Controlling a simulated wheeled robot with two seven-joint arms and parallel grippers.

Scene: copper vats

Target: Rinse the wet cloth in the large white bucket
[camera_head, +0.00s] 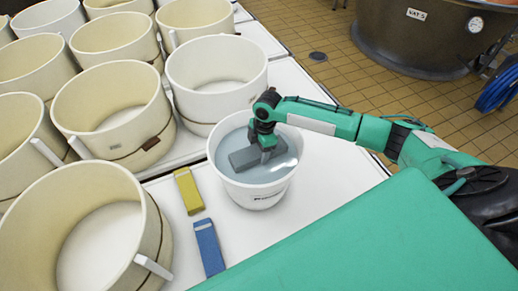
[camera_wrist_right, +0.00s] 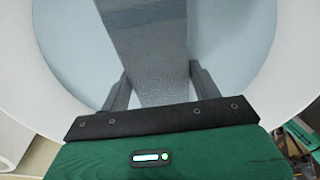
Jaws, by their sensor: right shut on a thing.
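The large white bucket (camera_head: 257,193) stands on the white table and holds bluish-grey water. A grey cloth (camera_head: 246,158), folded into a flat block, is at the water inside the bucket. My right gripper (camera_head: 264,148) reaches down over the bucket and is shut on the cloth. In the right wrist view the cloth (camera_wrist_right: 150,50) lies between the two dark fingers (camera_wrist_right: 158,90), with the bucket's white rim (camera_wrist_right: 265,60) around it. I cannot tell how deep the cloth sits. My left gripper is not in view.
A yellow block-like item (camera_head: 188,191) and a blue one (camera_head: 209,248) lie left of the bucket. Several cream tubs fill the left side, and a white tub (camera_head: 216,75) stands close behind. A dark vat (camera_head: 420,35) is at the back right.

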